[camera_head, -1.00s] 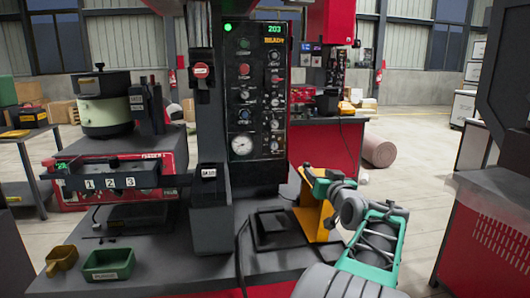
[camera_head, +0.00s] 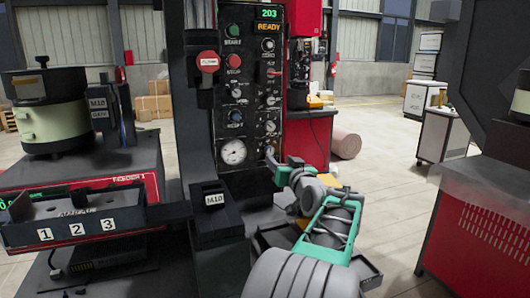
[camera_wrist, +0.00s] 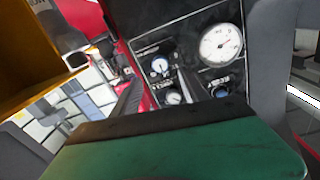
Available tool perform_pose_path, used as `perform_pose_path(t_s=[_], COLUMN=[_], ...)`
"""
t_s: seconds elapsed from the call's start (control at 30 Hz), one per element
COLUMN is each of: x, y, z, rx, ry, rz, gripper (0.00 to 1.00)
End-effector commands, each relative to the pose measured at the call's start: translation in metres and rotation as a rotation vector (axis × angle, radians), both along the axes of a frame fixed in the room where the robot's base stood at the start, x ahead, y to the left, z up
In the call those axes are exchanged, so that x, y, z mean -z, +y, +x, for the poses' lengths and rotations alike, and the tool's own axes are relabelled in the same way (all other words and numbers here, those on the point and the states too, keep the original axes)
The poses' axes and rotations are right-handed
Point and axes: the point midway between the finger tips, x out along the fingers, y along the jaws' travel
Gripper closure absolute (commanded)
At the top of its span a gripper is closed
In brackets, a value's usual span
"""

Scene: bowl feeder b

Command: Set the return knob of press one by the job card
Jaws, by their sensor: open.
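The dark control panel of the press (camera_head: 250,95) faces me in the head view, with a lit display reading 203 and READY (camera_head: 268,20). Its right column carries several small knobs, such as the upper knob (camera_head: 268,44) and a lower knob (camera_head: 270,126). Their labels are too small to read, so I cannot tell which is the return knob. My gripper (camera_head: 271,158) is open and empty, close to the panel's lower right. The wrist view shows a small knob (camera_wrist: 160,65) and a round gauge (camera_wrist: 221,45). I cannot make out a job card.
A red stop button (camera_head: 207,61) sits on a dark post left of the panel. The feeder bowl (camera_head: 50,115) and a rack numbered 1, 2, 3 (camera_head: 80,235) are at left. A red cabinet (camera_head: 485,220) is at right.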

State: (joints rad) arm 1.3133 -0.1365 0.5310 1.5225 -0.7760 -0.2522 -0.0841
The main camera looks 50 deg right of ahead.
Motion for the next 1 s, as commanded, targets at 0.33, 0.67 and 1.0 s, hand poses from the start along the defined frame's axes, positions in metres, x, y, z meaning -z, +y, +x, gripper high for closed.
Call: perform_pose_path(t_s=[0.33, 0.67, 1.0], x=[0.001, 0.000, 0.000], y=[-0.031, -0.040, -0.039], z=[0.053, 0.063, 0.062], rx=[-0.004, 0.000, 0.000], ry=[0.001, 0.000, 0.000], rz=[0.001, 0.000, 0.000], gripper=[0.48, 0.48, 0.72])
